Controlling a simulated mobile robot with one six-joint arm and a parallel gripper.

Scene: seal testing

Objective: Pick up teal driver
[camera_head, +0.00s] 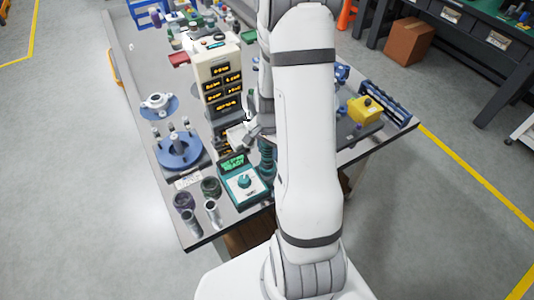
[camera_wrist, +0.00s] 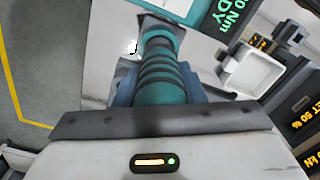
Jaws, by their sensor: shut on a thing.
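The teal driver (camera_wrist: 160,85) has a ridged handle with dark bands and lies between the jaws in the wrist view. My gripper (camera_wrist: 158,92) is shut on this handle. In the head view the driver (camera_head: 267,160) shows as a teal ridged shape, roughly upright, just right of a teal tester box. My arm partly covers it there. My gripper (camera_head: 262,133) is at its upper part. I cannot tell whether the driver's lower end touches the table.
The teal tester box (camera_head: 243,184) with a green display stands close beside the driver. A tall cream instrument (camera_head: 216,75) with amber displays stands behind. A white open tray (camera_wrist: 250,75) is near. Metal cylinders (camera_head: 212,210) and a blue round fixture (camera_head: 180,152) stand left.

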